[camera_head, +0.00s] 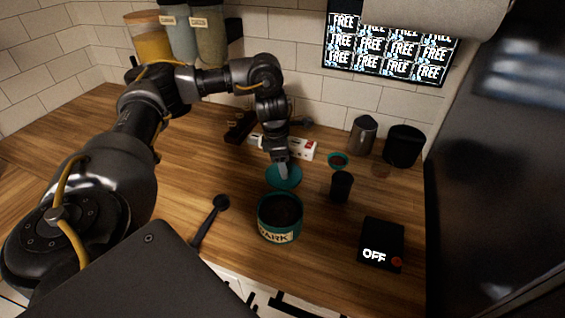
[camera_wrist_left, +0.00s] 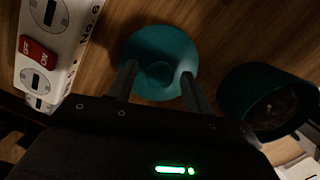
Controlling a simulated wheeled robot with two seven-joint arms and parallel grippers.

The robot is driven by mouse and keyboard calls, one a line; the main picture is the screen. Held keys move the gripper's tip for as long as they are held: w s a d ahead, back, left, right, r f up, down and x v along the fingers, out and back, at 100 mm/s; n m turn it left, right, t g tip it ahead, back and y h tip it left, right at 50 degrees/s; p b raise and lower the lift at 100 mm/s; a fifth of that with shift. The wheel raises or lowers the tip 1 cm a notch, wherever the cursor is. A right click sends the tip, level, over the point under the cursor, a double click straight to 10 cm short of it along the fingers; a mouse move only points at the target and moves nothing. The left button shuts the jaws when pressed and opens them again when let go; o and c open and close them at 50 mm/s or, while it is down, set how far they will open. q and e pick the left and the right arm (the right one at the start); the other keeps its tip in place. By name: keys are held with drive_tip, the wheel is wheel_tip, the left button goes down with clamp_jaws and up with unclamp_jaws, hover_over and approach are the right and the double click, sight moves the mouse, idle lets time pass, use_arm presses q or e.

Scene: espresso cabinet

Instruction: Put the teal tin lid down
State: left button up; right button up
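The teal tin lid (camera_head: 286,180) lies flat on the wooden counter, just behind the open teal tin labelled "DARK" (camera_head: 264,222). The tin holds dark contents. My left gripper (camera_head: 282,170) is directly over the lid, pointing down. In the left wrist view, the lid (camera_wrist_left: 158,45) with its round raised centre shows beyond the fingers (camera_wrist_left: 158,76). The two fingers are spread wide, one on each side of that centre, with nothing visibly clamped between them. The tin (camera_wrist_left: 228,90) is at the right there. My right gripper is not in view.
A white power strip (camera_head: 302,148) with a red switch lies close behind the lid. A black cup (camera_head: 341,187), a small teal bowl (camera_head: 338,160) and a black scale reading "OFF" (camera_head: 381,240) stand to the right. A dark spoon (camera_head: 210,220) lies left of the tin.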

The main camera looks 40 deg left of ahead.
sight(277, 173)
use_arm(q)
drive_tip(key=shift+r, duration=0.55)
wheel_tip(277, 173, up, 11)
drive_tip(key=s+a+p, duration=0.1)
drive_tip(key=p, duration=0.1)
drive_tip(key=shift+a, duration=0.15)
